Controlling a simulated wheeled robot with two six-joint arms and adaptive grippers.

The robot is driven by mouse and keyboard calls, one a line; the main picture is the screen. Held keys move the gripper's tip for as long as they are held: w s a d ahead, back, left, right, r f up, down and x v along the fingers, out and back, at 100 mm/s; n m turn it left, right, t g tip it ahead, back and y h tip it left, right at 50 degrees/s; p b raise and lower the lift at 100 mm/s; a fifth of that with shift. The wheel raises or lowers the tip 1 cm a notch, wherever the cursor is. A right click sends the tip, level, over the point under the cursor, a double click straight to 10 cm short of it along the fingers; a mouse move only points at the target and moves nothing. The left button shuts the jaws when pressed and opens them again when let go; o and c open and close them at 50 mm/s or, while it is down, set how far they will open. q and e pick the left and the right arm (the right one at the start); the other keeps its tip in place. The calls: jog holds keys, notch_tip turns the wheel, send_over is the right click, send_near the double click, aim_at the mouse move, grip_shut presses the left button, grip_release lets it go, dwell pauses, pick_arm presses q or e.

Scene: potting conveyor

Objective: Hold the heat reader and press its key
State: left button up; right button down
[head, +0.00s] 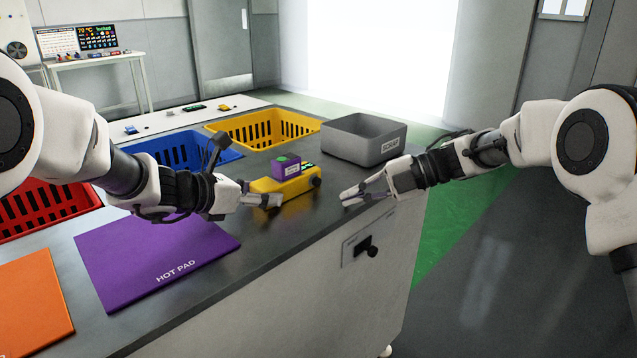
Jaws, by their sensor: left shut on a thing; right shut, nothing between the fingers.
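The heat reader (297,187) appears to be the yellow device at the front of the dark worktop, with a black round part at its right end. A purple block with a white label and a green top (287,166) sits on or just behind it, and a small green and dark panel shows beside the block. I cannot make out the key. My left gripper (266,200) is shut on the yellow device at its left end, and the fingers cover part of its side. My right gripper (350,196) is shut and empty, a little to the right of the device and apart from it.
A grey scrap bin (364,142) stands behind my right gripper. Yellow (262,130), blue (190,150) and red (45,207) baskets line the back. A purple hot pad (150,262) and an orange pad (35,305) lie at left. A black knob (371,250) projects from the front panel.

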pick_arm(q)
jog(key=o, duration=1.4)
jog(key=shift+c, duration=0.2)
